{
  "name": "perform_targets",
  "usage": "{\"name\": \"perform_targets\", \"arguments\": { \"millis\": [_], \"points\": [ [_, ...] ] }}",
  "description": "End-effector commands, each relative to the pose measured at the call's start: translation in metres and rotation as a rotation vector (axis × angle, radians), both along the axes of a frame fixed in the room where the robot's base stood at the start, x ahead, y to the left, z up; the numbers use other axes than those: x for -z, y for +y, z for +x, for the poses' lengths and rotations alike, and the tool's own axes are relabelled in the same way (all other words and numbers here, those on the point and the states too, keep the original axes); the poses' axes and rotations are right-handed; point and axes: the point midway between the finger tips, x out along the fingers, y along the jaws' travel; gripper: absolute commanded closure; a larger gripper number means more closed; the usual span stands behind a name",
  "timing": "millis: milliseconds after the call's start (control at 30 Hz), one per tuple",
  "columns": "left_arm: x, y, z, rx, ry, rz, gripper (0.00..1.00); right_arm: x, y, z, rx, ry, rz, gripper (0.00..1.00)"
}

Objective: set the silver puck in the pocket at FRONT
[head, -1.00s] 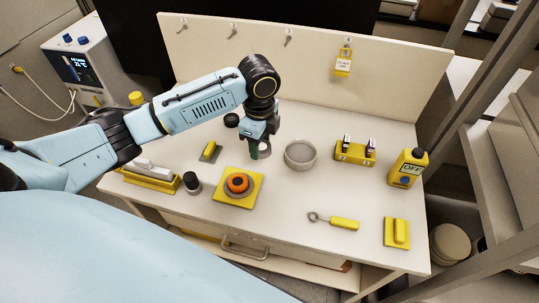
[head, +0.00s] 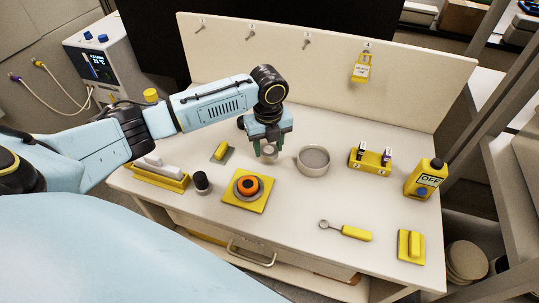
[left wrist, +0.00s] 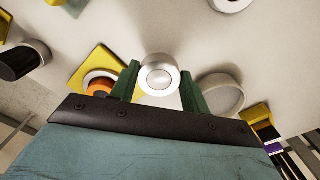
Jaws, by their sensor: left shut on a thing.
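My left gripper (head: 268,151) is shut on the silver puck (head: 268,149), low over the table behind the yellow plate. In the left wrist view the puck (left wrist: 160,77) sits between the two green fingers (left wrist: 160,85), its round bright face toward the camera. I cannot tell whether the puck is clear of the table. No pocket marked FRONT can be read in these frames. My right gripper is out of view.
A round grey dish (head: 314,172) stands just right of the gripper. A dark-topped cylinder (head: 201,183) and yellow-handled block (head: 220,152) are left. The table's front middle is clear.

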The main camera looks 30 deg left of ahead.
Motion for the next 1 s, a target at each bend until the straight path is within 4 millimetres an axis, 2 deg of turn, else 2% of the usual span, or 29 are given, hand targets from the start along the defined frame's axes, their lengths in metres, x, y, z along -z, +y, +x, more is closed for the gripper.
{"name": "perform_targets", "arguments": {
  "millis": [267, 633, 667, 833, 1000],
  "points": [
    [0.035, 0.0, -0.001, 0.0, 0.001, 0.0, 0.95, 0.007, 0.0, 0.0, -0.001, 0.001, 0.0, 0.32],
    [0.039, 0.0, 0.0, 0.0, 0.001, 0.001, 0.95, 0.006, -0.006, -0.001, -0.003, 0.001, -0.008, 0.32],
    [0.04, 0.0, -0.001, 0.0, 0.001, 0.001, 0.53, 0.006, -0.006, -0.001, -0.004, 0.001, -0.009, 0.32],
    [0.039, 0.0, -0.001, 0.0, 0.001, 0.001, 0.32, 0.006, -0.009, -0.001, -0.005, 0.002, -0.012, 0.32],
    [0.039, 0.0, -0.001, 0.0, 0.001, 0.001, 0.32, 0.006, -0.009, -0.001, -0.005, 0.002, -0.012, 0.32]
  ]
}}
